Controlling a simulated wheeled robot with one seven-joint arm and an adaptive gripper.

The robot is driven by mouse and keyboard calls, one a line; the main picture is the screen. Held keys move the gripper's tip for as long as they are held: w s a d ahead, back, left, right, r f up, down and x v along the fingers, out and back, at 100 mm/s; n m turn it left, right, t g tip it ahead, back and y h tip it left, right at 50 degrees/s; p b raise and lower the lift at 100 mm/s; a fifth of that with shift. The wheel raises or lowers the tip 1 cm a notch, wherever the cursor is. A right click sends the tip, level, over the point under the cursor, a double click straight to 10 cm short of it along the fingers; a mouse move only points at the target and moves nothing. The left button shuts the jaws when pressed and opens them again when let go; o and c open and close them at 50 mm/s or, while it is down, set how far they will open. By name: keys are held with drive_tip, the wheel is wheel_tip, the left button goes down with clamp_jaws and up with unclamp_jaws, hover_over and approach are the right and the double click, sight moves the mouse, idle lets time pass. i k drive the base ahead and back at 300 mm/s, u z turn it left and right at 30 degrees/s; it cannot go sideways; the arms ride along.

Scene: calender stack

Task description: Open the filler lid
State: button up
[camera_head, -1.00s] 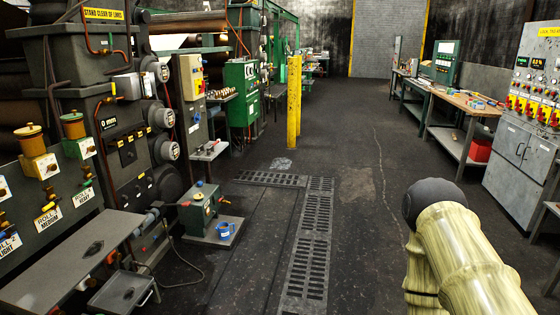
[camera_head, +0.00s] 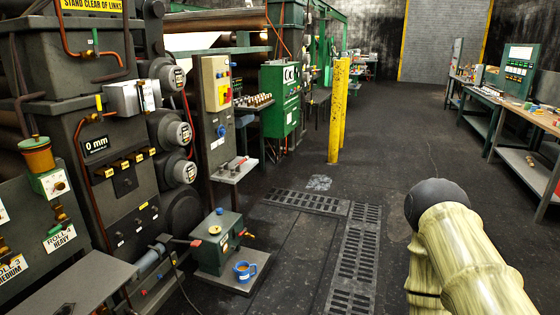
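A squat grey-green box unit (camera_head: 218,241) stands on a low plate beside the machine, left of centre. A small yellow round cap (camera_head: 214,230) sits on its top and looks closed; I cannot tell for sure that it is the filler lid. My pale yellow arm shows at the lower right, well apart from these things. My gripper is not in view.
The calender machine (camera_head: 120,205) fills the left side, with a grey bench top (camera_head: 75,288) at the lower left. Yellow posts (camera_head: 338,110) stand ahead. Floor grates (camera_head: 357,255) lie in open floor. Workbenches (camera_head: 525,150) line the right.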

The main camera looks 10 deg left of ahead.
sight(214, 229)
drive_tip(key=u, duration=0.4)
drive_tip(key=i, duration=1.8)
drive_tip(key=u, duration=0.65)
drive_tip(key=i, duration=0.8)
drive_tip(key=u, duration=0.2)
